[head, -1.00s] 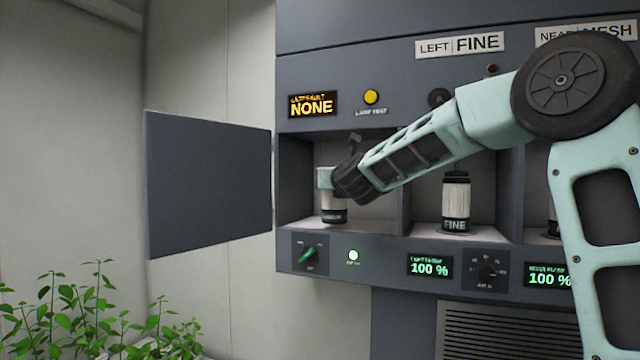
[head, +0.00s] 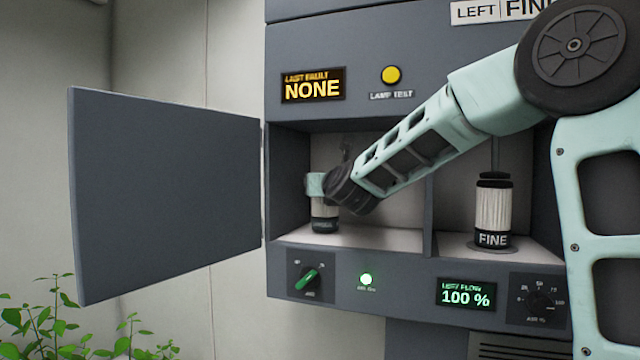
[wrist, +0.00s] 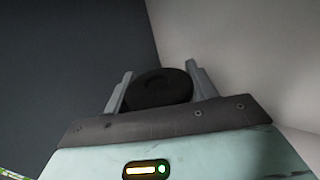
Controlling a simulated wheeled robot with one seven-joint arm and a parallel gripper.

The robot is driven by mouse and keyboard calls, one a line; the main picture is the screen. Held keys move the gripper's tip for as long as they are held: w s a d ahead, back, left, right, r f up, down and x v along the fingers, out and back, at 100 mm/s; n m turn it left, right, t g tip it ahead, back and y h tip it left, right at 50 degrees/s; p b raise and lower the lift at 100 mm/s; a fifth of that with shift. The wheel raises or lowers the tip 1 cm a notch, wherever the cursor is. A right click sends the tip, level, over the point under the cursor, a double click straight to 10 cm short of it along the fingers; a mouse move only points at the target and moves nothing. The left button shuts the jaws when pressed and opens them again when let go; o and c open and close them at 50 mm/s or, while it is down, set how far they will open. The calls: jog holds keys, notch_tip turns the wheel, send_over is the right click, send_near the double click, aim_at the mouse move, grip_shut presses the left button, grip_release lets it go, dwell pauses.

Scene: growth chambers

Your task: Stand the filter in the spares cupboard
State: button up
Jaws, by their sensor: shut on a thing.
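The filter (head: 324,217) is a pale cylinder with a dark base band, upright inside the left bay of the grey cabinet, which is the cupboard (head: 380,238) with its door swung open. My gripper (head: 318,187) is shut on its upper part. In the wrist view the filter's round black top (wrist: 160,88) sits between my two fingers (wrist: 158,92). The filter's base is at or just above the bay floor; I cannot tell whether it touches. My wrist and forearm hide part of the bay's back.
The open door (head: 165,195) stands out to the left. A FINE filter (head: 493,212) stands in the adjoining bay, past a divider (head: 429,215). Plants (head: 45,318) are at lower left.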

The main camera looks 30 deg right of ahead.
jog(key=shift+s+f, duration=0.1)
jog(key=shift+f, duration=0.05)
jog(key=shift+f, duration=0.15)
jog(key=o, duration=1.1)
jog(key=shift+r, duration=0.2)
jog(key=shift+b+v, duration=1.4)
jog(key=shift+v, duration=4.6)
jog(key=shift+a, duration=0.1)
